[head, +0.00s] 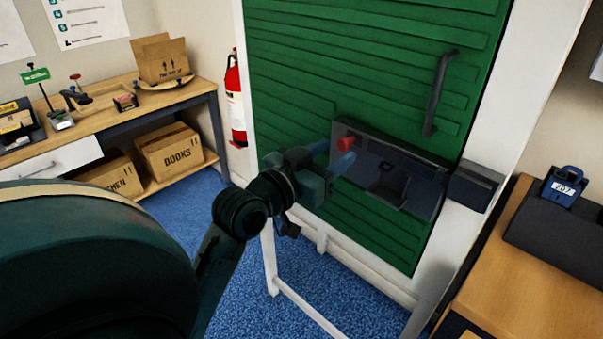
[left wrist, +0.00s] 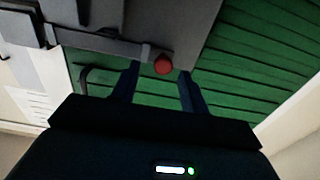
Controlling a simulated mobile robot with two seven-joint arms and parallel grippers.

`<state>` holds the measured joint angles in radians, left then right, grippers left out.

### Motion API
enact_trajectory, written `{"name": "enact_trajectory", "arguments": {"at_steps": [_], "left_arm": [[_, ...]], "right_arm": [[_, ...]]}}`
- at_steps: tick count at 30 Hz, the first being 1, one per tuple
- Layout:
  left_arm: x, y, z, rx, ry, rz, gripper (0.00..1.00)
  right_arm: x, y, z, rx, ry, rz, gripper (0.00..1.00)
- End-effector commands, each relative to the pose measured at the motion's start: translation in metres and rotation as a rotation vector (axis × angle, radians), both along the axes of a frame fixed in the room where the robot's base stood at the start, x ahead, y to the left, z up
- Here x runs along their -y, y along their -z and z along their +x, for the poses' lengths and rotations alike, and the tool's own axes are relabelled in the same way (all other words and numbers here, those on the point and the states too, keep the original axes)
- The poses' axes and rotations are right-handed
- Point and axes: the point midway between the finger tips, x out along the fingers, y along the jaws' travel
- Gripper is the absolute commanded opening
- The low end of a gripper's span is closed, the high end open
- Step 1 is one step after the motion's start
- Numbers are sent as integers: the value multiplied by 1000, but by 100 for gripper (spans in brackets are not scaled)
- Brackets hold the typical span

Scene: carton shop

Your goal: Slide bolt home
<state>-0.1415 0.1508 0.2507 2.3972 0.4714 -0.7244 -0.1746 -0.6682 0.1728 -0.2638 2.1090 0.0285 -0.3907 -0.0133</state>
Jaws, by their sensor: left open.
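A bolt with a red knob (head: 346,143) is on a dark metal plate (head: 430,171) on the green door (head: 300,75). A dark keeper block (head: 474,187) is on the white frame to the right of the plate. My left gripper (head: 334,155) is open at the plate's left end. In the left wrist view the red knob (left wrist: 163,64) shows between and just beyond the two fingertips (left wrist: 160,75), and the grey bolt bar (left wrist: 105,43) runs left from it. I cannot tell whether a finger touches the knob. My right gripper is not in view.
A black handle (head: 437,95) stands out from the door above the plate. A wooden bench (head: 540,260) with a blue device (head: 562,187) is at right. A workbench (head: 140,105) with cartons and a red extinguisher (head: 236,100) are at left. Blue carpet (head: 230,290) lies below.

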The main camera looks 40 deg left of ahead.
Motion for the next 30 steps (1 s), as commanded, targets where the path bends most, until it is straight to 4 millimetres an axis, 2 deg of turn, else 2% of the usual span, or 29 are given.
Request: {"name": "enact_trajectory", "arguments": {"at_steps": [3,4,9,15,21,30], "left_arm": [[-2,2,-28,-5,1,3,44],[-2,-1,-31,-6,1,1,44],[-4,-4,-54,-8,2,2,44],[-6,-4,-75,-8,2,0,44],[-7,-1,-93,-5,3,0,44],[-8,0,-101,0,2,0,44]], "right_arm": [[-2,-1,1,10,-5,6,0],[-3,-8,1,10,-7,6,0],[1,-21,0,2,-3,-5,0],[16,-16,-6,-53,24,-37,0],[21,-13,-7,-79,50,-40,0],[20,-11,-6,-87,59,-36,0]]}}
